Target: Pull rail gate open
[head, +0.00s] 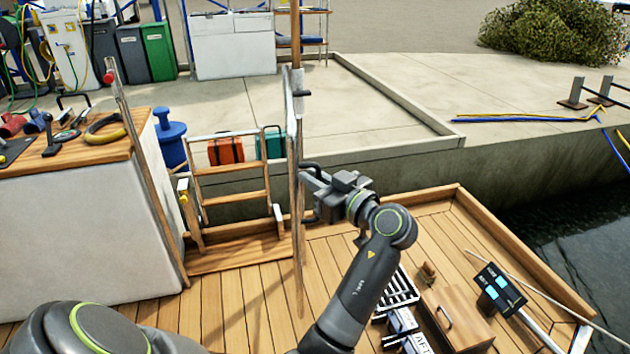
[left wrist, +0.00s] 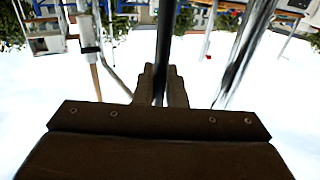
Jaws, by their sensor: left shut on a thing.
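The rail gate (head: 297,235) shows in the head view as a tall, narrow wood-and-metal frame, seen nearly edge-on. It stands upright above the deck, right of the gangway opening. A dark handle (head: 311,166) sticks out from its right side. My left gripper (head: 312,188) is at this handle, its jaws partly hidden by the gripper body. In the left wrist view, a dark bar (left wrist: 165,40) runs between the two fingers (left wrist: 163,88), which are shut on it. A latch-like dark fitting (head: 301,93) sits near the gate's top. My right gripper is not in view.
A small wooden ladder (head: 233,190) stands in the opening left of the gate. A counter with tools (head: 70,225) is at the left. A wooden chest (head: 457,315) and a dark panel (head: 499,290) lie right of my arm. Deck planks (head: 235,300) before the gate are clear.

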